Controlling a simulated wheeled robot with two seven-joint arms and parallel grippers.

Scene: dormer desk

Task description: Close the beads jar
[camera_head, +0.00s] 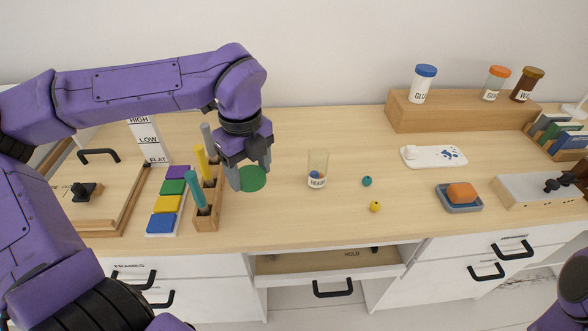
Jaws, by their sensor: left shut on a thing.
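The beads jar (318,165) is a clear upright glass with a label, standing open on the desk near the middle. A few coloured beads lie in its bottom. My left gripper (250,172) is shut on a round green lid (253,180), left of the jar and apart from it. The lid's face is tilted toward the camera. I cannot tell exactly how high it is above the desk. My right gripper is out of view.
A teal bead (367,181) and a yellow bead (375,206) lie loose right of the jar. A wooden holder (209,215) with upright coloured sticks stands close left of my gripper.

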